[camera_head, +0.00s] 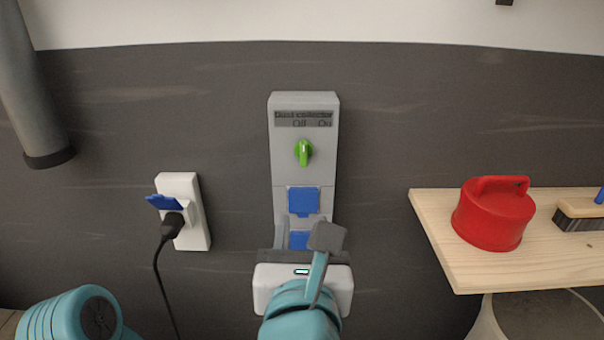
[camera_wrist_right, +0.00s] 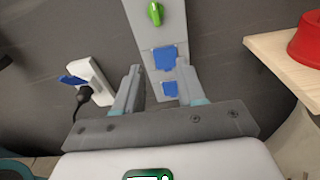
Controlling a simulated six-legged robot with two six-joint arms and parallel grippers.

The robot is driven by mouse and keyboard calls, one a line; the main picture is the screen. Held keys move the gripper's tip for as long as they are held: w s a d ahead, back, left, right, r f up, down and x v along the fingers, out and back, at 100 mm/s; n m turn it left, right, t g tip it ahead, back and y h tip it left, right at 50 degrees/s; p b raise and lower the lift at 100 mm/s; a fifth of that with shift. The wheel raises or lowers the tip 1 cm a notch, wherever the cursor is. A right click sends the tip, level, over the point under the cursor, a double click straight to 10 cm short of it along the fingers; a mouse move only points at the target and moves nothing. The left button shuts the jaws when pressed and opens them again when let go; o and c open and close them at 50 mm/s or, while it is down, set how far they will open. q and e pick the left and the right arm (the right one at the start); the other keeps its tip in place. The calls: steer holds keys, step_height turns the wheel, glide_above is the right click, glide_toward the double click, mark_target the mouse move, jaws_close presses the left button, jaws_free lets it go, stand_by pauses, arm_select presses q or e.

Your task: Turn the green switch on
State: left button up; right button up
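The green switch (camera_head: 303,153) is a knob on a grey wall box (camera_head: 306,180) labelled "Dust collector", with "Off" and "On" printed above it. Its handle looks about vertical; I cannot tell its setting. It also shows at the top of the right wrist view (camera_wrist_right: 155,12). My right gripper (camera_head: 305,232) is below the knob, in front of the box's lower part, apart from the knob. In the right wrist view its two fingers (camera_wrist_right: 157,80) are spread with nothing between them. My left arm shows at the lower left, but its gripper fingers are not visible.
Blue socket covers (camera_head: 303,200) sit below the knob. A white outlet (camera_head: 182,190) with a black plug (camera_head: 172,226) and hanging cable is to the left. A wooden shelf (camera_head: 445,225) at the right holds a red lidded object (camera_head: 492,216) and a brush (camera_head: 580,215).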

step_height(320, 180, up, 2)
steer(key=t, duration=0.1)
steer(key=p, duration=0.4)
glide_toward(304, 151)
steer(key=w, duration=0.8)
steer(key=shift+w+f, duration=0.1)
steer(key=shift+w, duration=0.2)
steer(key=shift+s, duration=0.1)
jaws_close()
